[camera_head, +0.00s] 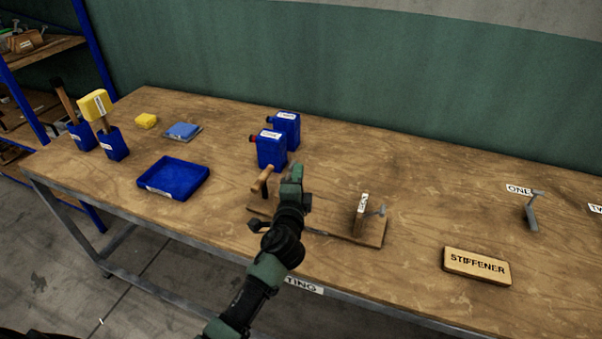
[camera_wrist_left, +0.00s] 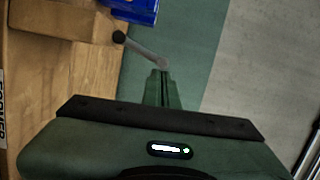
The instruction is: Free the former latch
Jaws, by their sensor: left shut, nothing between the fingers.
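The wooden former (camera_head: 372,232) lies on the bench in front of the blue cans, partly hidden behind my left arm. A small upright labelled block (camera_head: 360,213) with a grey metal piece stands at its right end. A grey lever with a black ball knob (camera_wrist_left: 120,37), which looks like the latch, shows in the left wrist view beside a wooden block (camera_wrist_left: 60,22). My left gripper (camera_head: 293,170) is shut and empty over the former. In the left wrist view its fingertips (camera_wrist_left: 163,76) are close to the lever's end; I cannot tell whether they touch.
Two blue cans (camera_head: 271,150) stand just behind the former. A wooden handle (camera_head: 262,179) sticks up left of my gripper. A blue tray (camera_head: 173,178) lies farther left. A stiffener block (camera_head: 477,265) lies to the right, with clear bench between.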

